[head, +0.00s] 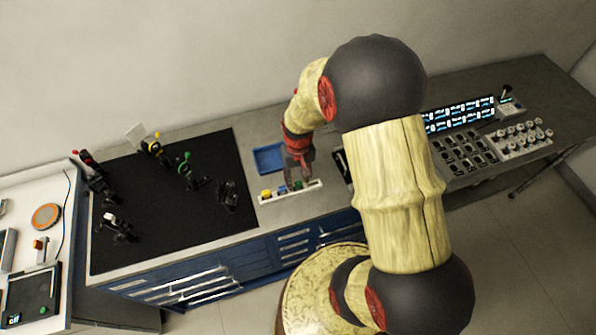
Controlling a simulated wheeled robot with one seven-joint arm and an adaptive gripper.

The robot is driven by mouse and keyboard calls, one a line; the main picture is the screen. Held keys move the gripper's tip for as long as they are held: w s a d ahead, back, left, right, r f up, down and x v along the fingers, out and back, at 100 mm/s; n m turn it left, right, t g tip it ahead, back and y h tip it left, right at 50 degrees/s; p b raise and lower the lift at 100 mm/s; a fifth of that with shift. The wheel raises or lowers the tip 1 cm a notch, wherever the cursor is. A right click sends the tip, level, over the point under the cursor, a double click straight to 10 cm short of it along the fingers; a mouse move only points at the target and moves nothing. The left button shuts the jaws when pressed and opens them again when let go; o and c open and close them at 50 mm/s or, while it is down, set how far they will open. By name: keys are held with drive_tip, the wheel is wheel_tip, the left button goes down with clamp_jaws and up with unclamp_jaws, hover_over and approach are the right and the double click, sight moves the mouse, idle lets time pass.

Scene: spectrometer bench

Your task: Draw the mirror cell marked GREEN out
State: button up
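A white rack (272,199) on the bench holds a row of small cells with coloured tops: a yellow one (266,194), a blue one (282,190) and a green one (298,185). A reddish part at the row's right end is partly hidden by my gripper. My gripper (299,177) points down over the right half of the rack, close to the green cell. Its fingers are small in this view, and I cannot tell whether they touch or hold a cell. A green-topped mount (185,159) also stands on the black board.
The black board (150,225) on the left carries several dark mounts with red, yellow, green and white marks. A blue tray (268,157) lies behind the rack. A lit panel (458,115) and a button console (465,150) are at the right.

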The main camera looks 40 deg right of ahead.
sight(298, 187)
drive_tip(key=shift+f, duration=1.4)
drive_tip(key=shift+c, duration=0.6)
drive_tip(key=c, duration=0.7)
clamp_jaws()
